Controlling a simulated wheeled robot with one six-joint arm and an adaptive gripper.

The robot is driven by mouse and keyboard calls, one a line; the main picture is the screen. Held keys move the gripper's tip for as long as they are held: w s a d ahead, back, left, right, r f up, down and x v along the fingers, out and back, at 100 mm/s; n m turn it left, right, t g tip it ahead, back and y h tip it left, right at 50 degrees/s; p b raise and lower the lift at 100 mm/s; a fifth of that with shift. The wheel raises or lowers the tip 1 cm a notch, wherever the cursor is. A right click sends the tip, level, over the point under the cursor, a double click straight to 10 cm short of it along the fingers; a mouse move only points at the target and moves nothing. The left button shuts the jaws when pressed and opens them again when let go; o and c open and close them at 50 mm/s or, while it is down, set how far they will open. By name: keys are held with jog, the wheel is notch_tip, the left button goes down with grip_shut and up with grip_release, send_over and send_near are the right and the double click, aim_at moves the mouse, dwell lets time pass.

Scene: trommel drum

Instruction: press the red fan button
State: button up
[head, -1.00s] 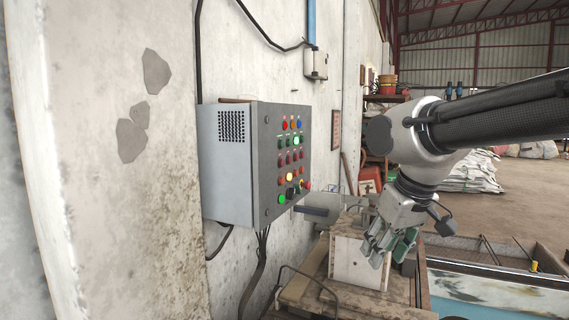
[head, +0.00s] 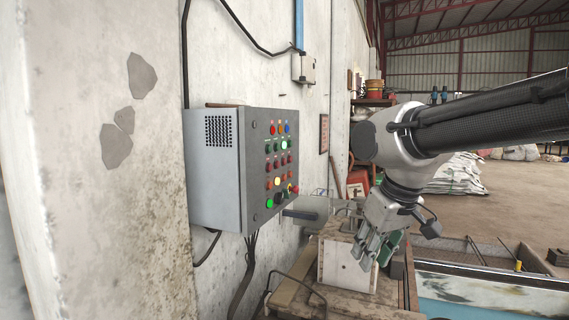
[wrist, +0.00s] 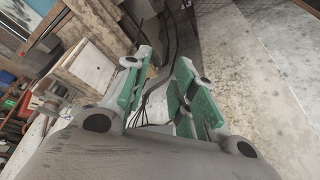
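A grey control box (head: 218,180) is mounted on the wall left of centre in the head view. A red button (head: 272,129) sits in the top row, with other red ones lower down. A red knob (head: 294,189) juts out at the lower right. Labels are too small to read, so I cannot tell which red button is the fan's. My gripper (head: 372,256) hangs to the right of and below the box, clear of it. In the wrist view its green-padded fingers (wrist: 167,62) are apart with nothing between them.
A cluttered bench with a pale block (head: 345,265) stands below my gripper. Cables (head: 245,275) hang under the box. A small grey wall box (head: 304,68) sits above right. The wall left of the control box is bare; white sacks (head: 457,175) lie far right.

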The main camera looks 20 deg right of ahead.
grip_shut()
dwell(1.0)
